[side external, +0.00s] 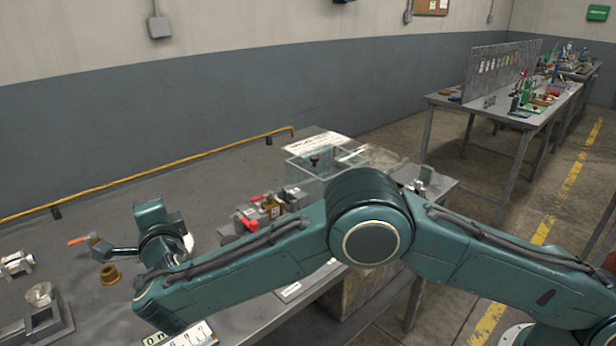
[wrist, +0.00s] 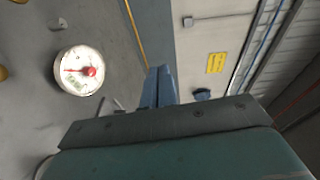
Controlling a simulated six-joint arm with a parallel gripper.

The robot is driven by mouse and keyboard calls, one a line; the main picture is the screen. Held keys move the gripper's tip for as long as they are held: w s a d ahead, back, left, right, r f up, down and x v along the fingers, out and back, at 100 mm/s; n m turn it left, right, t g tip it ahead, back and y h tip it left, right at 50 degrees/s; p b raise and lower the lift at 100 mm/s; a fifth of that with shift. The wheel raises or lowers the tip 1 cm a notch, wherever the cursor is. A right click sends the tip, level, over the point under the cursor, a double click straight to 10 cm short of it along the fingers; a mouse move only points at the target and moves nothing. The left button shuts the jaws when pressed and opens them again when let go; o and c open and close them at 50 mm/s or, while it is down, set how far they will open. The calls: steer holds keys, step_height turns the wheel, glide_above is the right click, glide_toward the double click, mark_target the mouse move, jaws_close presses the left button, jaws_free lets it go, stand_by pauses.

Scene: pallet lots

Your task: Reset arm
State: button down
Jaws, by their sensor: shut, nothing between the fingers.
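My gripper (wrist: 159,84) shows in the wrist view as two blue-grey fingers side by side, shut with nothing between them. They stand out past a dark bar, with the bench and wall behind. In the side external view my teal arm reaches from the lower right across the front of the bench to the left. Its wrist end is above the left part of the bench, and the gripper itself is hard to make out there.
A round gauge (wrist: 79,70) lies left of the fingers in the wrist view. On the bench are an orange-handled valve (side external: 80,240), a brass bushing (side external: 110,274), a red-and-grey fixture (side external: 253,218) and a clear bin (side external: 311,165). A yellow rail (side external: 165,170) runs along the back.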

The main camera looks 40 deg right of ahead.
steer(key=s+d+r+n+g, duration=0.3)
steer(key=d+r, duration=0.3)
steer(key=d, duration=0.5)
steer(key=s+d+r+n+g, duration=0.3)
steer(key=d+r, duration=0.3)
steer(key=d, duration=0.5)
steer(key=s+d+r+n+g+y, duration=0.15)
steer(key=s+d+n, duration=0.35)
steer(key=s, duration=0.6)
steer(key=s+d+r+n+g+y, duration=0.1)
steer(key=s+d+n+g, duration=0.1)
steer(key=s+d, duration=0.6)
steer(key=s+f+n+g, duration=0.1)
steer(key=s+f+n, duration=0.2)
steer(key=s, duration=0.6)
steer(key=s+f+n+g+y, duration=0.1)
steer(key=s+f+n, duration=0.2)
steer(key=s, duration=0.7)
steer(key=shift+s+a+n, duration=0.3)
steer(key=shift+a+n, duration=0.1)
steer(key=shift+a, duration=0.05)
steer(key=shift+f, duration=0.1)
steer(key=c, duration=1)
jaws_free()
steer(key=shift+o, duration=0.2)
steer(key=shift+w, duration=0.15)
